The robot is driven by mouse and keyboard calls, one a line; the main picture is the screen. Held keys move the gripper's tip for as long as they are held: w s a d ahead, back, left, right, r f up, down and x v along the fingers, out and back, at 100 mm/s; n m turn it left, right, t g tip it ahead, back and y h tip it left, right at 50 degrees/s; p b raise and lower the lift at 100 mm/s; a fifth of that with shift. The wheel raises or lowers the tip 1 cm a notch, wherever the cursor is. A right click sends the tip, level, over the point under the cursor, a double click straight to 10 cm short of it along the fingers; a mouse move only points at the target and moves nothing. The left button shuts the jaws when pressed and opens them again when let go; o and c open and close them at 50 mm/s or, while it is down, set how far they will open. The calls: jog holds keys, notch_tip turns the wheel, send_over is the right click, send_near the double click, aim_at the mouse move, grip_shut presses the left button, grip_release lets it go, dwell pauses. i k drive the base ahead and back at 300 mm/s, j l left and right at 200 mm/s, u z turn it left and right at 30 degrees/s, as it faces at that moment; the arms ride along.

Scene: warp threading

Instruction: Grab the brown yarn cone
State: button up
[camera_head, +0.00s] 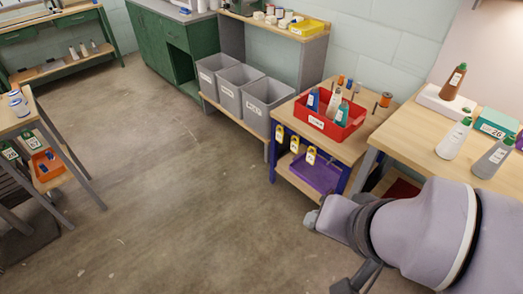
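A brown yarn cone (453,83) with a white label stands on a white block (441,103) on the wooden table at the right. A white cone (454,139) and a grey cone (492,160) stand in front of it on the same table. My arm reaches in from the lower right, in front of the table's near side and well apart from the brown cone. A dark part of my arm's end is cut off by the bottom edge. I cannot make out gripper fingers or whether they hold anything.
A smaller table (371,137) holds a red bin (323,121) with several cones. Grey bins (268,104) line the wall. Another table (12,121) stands at the left. The middle floor is clear.

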aim_at(449, 92)
jog(key=z, duration=1.45)
